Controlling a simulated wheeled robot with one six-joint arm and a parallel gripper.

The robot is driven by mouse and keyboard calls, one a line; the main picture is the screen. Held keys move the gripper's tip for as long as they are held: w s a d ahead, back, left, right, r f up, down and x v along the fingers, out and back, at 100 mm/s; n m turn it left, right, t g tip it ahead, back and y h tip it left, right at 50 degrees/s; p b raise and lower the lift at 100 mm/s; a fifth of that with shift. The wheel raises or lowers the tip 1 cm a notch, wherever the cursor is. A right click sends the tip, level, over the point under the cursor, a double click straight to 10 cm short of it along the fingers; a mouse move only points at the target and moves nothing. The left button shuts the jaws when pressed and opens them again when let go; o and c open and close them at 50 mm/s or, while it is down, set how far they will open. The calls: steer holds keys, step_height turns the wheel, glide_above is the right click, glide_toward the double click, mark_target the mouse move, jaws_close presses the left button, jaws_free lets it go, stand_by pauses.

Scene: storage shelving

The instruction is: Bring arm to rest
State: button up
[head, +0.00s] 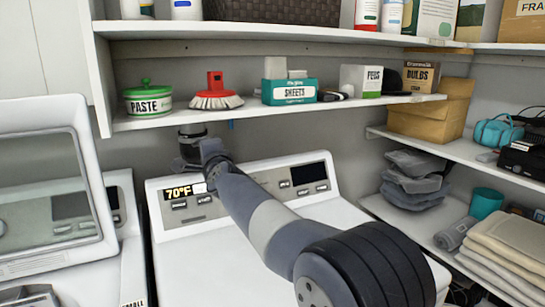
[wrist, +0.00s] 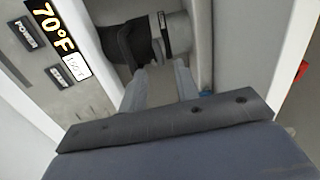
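My arm reaches from the lower right of the head view across the white washer (head: 240,250). Its wrist end is in front of the back wall, above the left part of the washer's control panel and just below the shelf. In the wrist view my gripper (wrist: 160,70) shows two grey fingers with a gap between them, and I see nothing held. A dark cylindrical part with a grey band lies beyond the fingertips; I cannot tell what it is. The fingers are not clear in the head view.
The shelf (head: 270,116) above the wrist holds a paste tin (head: 148,103), a red brush (head: 215,97) and a sheets box (head: 289,91). The washer's display (head: 178,192) is close beside the arm. A white front-loading machine (head: 50,185) stands left. Side shelves (head: 455,150) stand right.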

steer(key=shift+w+a+r+n+p, duration=0.1)
steer(key=shift+w+a+n+p, duration=0.45)
steer(key=shift+n+p, duration=1.35)
steer(key=shift+w+a+r+n+p, duration=0.2)
steer(key=shift+w+n+p, duration=0.85)
steer(key=shift+n, duration=1.65)
steer(key=shift+w+a+f+n+p, duration=0.1)
steer(key=shift+w+a+n+p, duration=0.4)
steer(key=shift+n+p, duration=1.45)
steer(key=shift+d+n+b, duration=0.1)
steer(key=shift+n+b, duration=0.3)
steer(key=shift+n, duration=0.05)
